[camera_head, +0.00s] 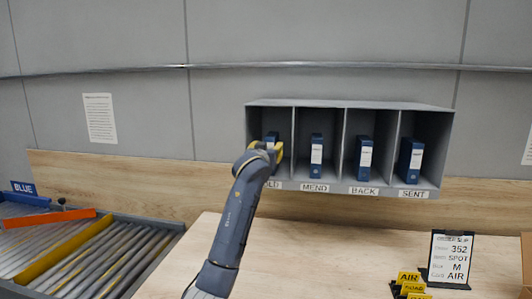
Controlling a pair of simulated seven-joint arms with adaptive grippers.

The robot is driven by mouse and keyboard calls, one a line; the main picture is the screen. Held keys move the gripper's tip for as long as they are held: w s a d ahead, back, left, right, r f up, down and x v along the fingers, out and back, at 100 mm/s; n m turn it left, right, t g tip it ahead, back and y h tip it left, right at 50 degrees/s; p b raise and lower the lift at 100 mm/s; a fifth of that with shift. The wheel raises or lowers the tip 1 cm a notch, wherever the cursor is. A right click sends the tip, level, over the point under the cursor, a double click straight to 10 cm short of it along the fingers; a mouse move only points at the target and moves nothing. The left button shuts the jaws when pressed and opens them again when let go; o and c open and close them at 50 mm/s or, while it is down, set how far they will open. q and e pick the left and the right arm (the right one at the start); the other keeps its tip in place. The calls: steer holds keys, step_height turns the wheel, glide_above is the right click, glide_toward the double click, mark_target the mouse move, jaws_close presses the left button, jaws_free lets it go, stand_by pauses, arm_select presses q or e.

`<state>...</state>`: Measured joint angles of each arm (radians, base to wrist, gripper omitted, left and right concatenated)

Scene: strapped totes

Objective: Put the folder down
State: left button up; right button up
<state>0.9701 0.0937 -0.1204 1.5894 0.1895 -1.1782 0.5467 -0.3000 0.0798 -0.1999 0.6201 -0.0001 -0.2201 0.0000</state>
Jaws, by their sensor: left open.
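A dark blue folder (271,136) stands in the leftmost compartment of the grey shelf unit (350,104). Only its top part shows, and my arm hides the rest. My left gripper (272,150) is open at the front of that compartment, right before the folder. I cannot tell whether its fingers touch the folder. The label under this compartment is partly covered, with "OLD" readable. Similar blue folders stand upright in the compartments marked MEND (316,156), BACK (363,158) and SENT (410,158). My right gripper is not in view.
The wooden table (330,260) is mostly clear in the middle. A slip board (450,258) and yellow AIR tags (409,283) are at its right. A roller conveyor (100,262) with a BLUE sign (23,187) lies at the left.

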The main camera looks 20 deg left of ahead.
arm_select(q)
steer(key=shift+s+d, duration=0.2)
steer(key=shift+s, duration=1.5)
